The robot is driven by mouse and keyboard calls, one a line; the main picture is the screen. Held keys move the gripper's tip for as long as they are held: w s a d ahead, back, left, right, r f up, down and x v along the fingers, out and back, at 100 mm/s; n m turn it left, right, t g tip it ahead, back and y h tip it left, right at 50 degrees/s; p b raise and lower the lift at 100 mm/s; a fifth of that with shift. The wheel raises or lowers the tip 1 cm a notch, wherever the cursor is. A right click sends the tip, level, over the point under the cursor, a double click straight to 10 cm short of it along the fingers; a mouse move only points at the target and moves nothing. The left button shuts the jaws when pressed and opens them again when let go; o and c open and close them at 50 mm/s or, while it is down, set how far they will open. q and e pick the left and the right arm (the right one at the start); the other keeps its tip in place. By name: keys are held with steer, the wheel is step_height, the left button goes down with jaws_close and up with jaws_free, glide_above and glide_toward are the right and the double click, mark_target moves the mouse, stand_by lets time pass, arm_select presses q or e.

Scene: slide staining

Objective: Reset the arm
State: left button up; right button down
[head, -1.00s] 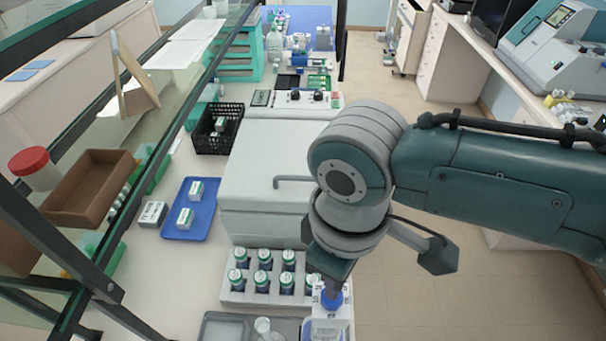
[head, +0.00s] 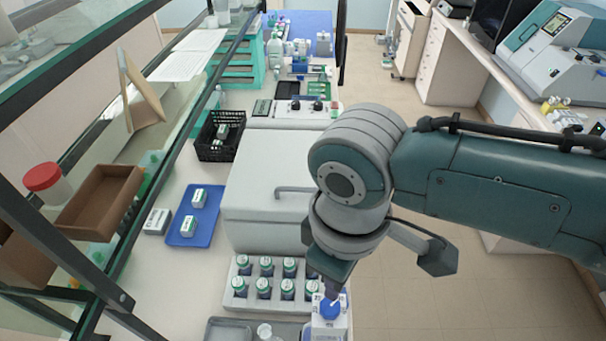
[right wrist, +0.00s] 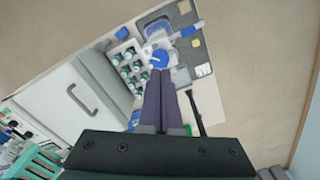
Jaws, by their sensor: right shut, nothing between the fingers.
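My right arm reaches in from the right in the head view. Its gripper (head: 338,298) points down just above a white bottle (head: 328,333) with a blue cap (head: 330,309). In the right wrist view the two dark fingers (right wrist: 160,76) lie together, shut with nothing between them, their tips close to the blue cap (right wrist: 160,58). I cannot tell whether the tips touch the cap. My left gripper is not in view.
A white rack of dark bottles (head: 235,301) stands left of the white bottle, with a grey tray (head: 226,331) in front. A large white lidded box (head: 260,185) stands behind. A blue tray (head: 179,236) and black basket (head: 207,151) lie left.

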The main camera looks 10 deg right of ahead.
steer(key=shift+r+p, duration=0.4)
steer(key=shift+r, duration=0.4)
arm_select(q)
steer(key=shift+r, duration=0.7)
arm_select(e)
steer(key=shift+f, duration=0.1)
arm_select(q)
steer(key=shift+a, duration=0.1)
